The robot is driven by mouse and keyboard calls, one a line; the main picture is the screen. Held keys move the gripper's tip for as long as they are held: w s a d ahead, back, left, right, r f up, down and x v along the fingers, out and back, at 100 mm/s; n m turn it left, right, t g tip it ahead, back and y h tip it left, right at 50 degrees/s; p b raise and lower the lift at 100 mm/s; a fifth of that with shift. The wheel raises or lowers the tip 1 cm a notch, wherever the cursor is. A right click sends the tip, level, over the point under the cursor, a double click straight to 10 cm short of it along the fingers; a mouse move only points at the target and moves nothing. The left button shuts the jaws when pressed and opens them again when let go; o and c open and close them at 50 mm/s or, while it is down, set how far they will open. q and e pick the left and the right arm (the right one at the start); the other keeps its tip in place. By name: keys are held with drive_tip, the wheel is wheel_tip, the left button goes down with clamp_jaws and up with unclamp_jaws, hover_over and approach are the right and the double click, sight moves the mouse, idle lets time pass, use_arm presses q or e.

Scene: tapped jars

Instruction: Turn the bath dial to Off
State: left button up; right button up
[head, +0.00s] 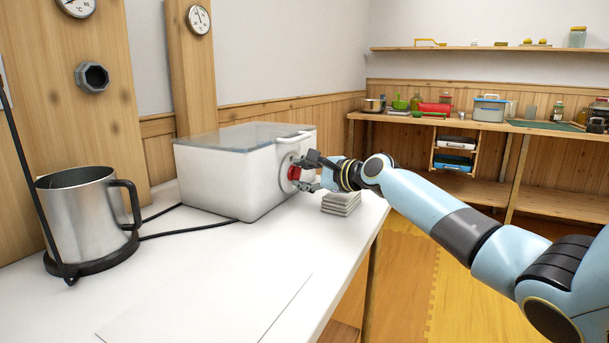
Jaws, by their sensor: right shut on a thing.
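The bath (215,180) is a white box with a clear lid, standing on the white table near the wall. Its dial (294,173) is a red knob on a round grey plate on the bath's right-hand face. My right gripper (304,172) reaches in from the right and is shut on the dial. The fingers cover part of the knob, and I cannot read any marks or its setting. My left gripper is not in view.
A steel jug (82,215) stands on a black base at the left, with black cables running toward the bath. Folded cloths (341,203) lie just below my right gripper. The front of the white table (200,285) is mostly clear.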

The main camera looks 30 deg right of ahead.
drive_tip(key=shift+f, duration=0.1)
drive_tip(key=o, duration=1.1)
drive_tip(key=v, duration=1.2)
